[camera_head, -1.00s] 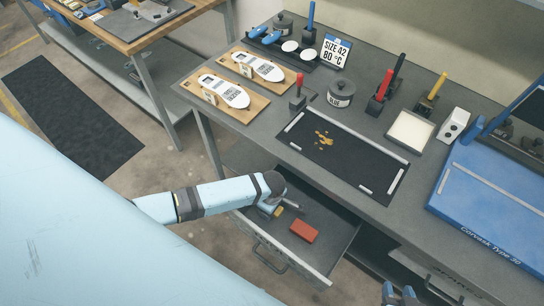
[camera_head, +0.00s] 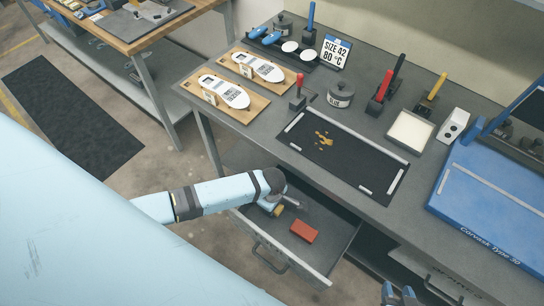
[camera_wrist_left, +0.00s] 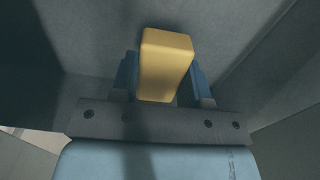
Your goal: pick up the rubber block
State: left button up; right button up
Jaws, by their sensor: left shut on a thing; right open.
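My left gripper (camera_wrist_left: 164,78) is shut on a yellow block (camera_wrist_left: 166,62), with one blue finger on each side of it. In the head view this gripper is down in the open drawer, mostly hidden by its own wrist, and a small part of the yellow block (camera_head: 278,210) shows. A red block (camera_head: 304,232) lies on the drawer floor to the right, apart from the gripper. The frames do not show which block is rubber. My right gripper (camera_head: 399,295) is open and empty at the bottom edge of the head view.
The drawer (camera_head: 322,262) is pulled out under the grey bench, its walls close around my left gripper. Above it on the bench lies a black mat (camera_head: 345,160) with yellow scraps. Insoles on wooden boards (camera_head: 262,108), a pot (camera_head: 340,94) and a blue press (camera_head: 490,200) stand around.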

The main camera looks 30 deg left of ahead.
pick_arm(q)
notch_tip(320, 180, up, 18)
jog(key=shift+p, duration=0.4)
